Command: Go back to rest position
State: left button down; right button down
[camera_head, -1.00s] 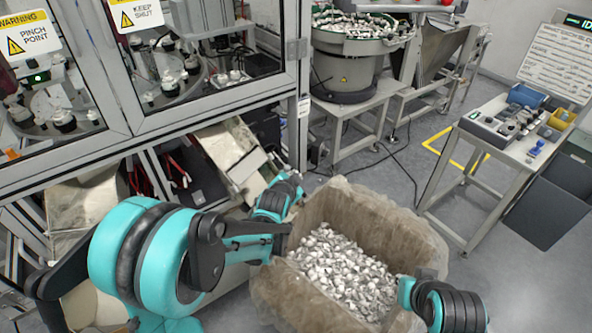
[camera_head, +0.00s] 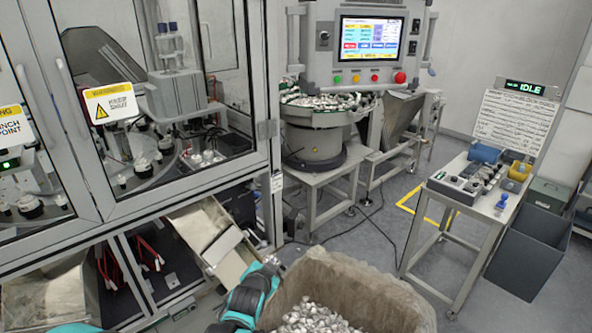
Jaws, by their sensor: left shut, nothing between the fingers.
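My left gripper (camera_head: 272,263) shows at the bottom centre, at the left rim of a worn, brownish bin (camera_head: 385,290). It is shut and I see nothing held in it. Its teal and black wrist rises from the bottom edge, and a bit of teal arm shows at the bottom left. The bin holds a heap of small grey-white caps (camera_head: 312,318); its lower part is cut off by the picture edge. My right gripper is not in view.
A framed machine cabinet (camera_head: 262,80) stands at left, with a chute (camera_head: 222,252) near my gripper. A bowl feeder (camera_head: 312,148) stands behind, under a lit control screen (camera_head: 370,37).

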pick_arm(q)
jog(key=s+a+r+n+g, duration=0.1)
jog(key=s+a+n+g, duration=0.1)
jog(key=s, duration=1.1)
jog(key=s+a+r+n+g, duration=0.1)
jog(key=s+a+n+g, duration=0.2)
jog(key=s, duration=1)
jog(key=a+n, duration=0.1)
jog(key=n, duration=0.2)
jog(key=shift+a+r+y, duration=0.15)
jog(key=shift+r+y, duration=0.25)
